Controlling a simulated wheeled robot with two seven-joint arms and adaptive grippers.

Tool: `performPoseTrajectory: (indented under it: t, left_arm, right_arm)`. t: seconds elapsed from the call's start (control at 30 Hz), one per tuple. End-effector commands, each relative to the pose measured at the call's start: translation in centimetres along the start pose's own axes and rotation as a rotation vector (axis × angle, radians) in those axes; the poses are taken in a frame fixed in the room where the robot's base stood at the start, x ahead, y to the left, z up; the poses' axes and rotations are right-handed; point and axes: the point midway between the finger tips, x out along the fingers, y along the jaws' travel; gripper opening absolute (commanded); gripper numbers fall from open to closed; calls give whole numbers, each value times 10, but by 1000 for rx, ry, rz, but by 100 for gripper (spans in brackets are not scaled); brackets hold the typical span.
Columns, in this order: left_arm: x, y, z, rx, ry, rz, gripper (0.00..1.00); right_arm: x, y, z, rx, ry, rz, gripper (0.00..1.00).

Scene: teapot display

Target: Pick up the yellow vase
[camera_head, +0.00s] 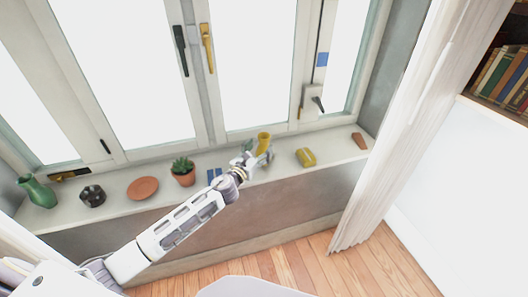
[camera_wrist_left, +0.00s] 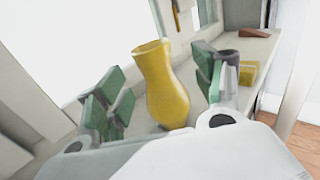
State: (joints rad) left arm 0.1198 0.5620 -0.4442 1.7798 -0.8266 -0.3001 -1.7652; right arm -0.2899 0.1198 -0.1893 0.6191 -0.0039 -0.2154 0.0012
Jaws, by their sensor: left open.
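The yellow vase (camera_head: 263,142) stands upright on the window sill (camera_head: 325,149), at the end of my left arm. In the left wrist view the vase (camera_wrist_left: 164,85) stands between the green-padded fingers of my left gripper (camera_wrist_left: 160,95). The fingers are apart, one on each side of the vase, with visible gaps. In the head view the left gripper (camera_head: 258,158) hides the lower part of the vase. My right gripper is not in view.
A yellow box (camera_head: 305,157) lies on the sill right of the vase, with a terracotta piece (camera_head: 359,141) further right. To the left are a blue item (camera_head: 214,175), potted plant (camera_head: 183,172), terracotta saucer (camera_head: 142,188), dark pot (camera_head: 92,195) and green vase (camera_head: 38,191). The window stands behind.

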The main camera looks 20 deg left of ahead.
Motion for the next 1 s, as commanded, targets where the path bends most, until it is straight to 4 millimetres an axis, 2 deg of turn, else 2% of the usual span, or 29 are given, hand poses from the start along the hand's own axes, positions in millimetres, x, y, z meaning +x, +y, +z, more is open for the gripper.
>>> performPoseTrajectory:
  t: [0.33,0.63,0.8,1.0]
  left_arm:
    - [5,0,0,0,0,0,68]
    - [9,1,1,-1,0,0,68]
    - [20,4,5,-1,-1,1,68]
    - [38,7,8,-1,0,1,68]
  right_arm:
    - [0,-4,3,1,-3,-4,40]
    - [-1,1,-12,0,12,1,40]
    - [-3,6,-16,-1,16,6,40]
    - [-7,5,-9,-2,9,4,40]
